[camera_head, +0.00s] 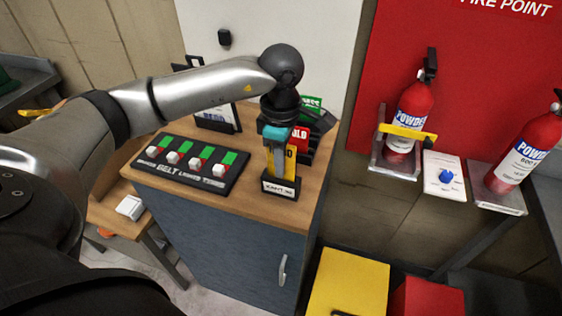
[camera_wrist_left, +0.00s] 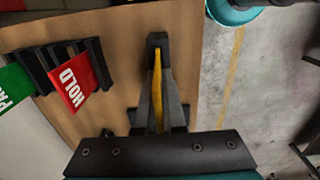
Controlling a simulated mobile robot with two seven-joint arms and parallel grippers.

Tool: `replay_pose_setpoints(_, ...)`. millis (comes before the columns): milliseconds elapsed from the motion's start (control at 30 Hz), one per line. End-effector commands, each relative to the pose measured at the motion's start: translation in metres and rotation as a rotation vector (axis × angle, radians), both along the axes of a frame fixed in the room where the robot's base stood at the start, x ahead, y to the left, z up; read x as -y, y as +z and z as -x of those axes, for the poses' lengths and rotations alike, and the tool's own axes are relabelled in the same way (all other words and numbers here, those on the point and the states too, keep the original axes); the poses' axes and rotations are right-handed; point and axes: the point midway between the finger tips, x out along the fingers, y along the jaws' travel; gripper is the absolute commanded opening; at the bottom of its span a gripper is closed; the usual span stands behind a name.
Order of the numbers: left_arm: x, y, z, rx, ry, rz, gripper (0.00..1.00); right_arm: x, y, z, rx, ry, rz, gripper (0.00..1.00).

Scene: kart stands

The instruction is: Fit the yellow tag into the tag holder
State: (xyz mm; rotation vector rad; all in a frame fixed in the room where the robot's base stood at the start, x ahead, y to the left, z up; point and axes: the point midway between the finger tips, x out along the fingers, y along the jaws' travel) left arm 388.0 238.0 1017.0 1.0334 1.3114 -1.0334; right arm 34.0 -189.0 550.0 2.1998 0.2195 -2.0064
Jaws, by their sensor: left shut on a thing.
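My left gripper (camera_head: 281,155) points down over the front right part of the cabinet top and is shut on the yellow tag (camera_head: 291,169). The tag is upright, partly covered by the fingers. The tag holder (camera_head: 280,188), a small black block with a white label, stands at the tag's lower end. I cannot tell whether the tag's end is inside its slot or just above or behind it. In the left wrist view the yellow tag (camera_wrist_left: 165,78) shows edge-on as a thin strip beside the grey fingers. My right gripper is not in view.
A black rack (camera_wrist_left: 97,62) holds a red HOLD tag (camera_head: 299,138) and a green PASS tag (camera_head: 312,103) behind the gripper. A black switch panel (camera_head: 192,168) lies left. The cabinet's right edge is close. Fire extinguishers (camera_head: 409,112) stand to the right.

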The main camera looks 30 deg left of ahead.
Motion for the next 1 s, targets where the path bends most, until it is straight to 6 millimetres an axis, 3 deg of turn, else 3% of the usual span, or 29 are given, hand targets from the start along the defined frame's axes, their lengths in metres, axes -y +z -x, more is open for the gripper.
replay_pose_setpoints(467,0.000,-0.013,0.000,0.000,0.001,0.000,0.00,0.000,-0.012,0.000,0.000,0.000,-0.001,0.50)
replay_pose_setpoints(500,0.000,-0.013,0.000,0.000,0.001,0.000,0.10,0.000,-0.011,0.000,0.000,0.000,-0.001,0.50)
replay_pose_setpoints(767,0.000,-0.013,0.001,-0.002,0.000,-0.001,0.39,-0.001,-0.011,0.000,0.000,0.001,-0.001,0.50)
replay_pose_setpoints(1000,0.000,-0.013,0.001,-0.005,-0.001,-0.001,0.42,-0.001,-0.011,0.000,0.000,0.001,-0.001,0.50)
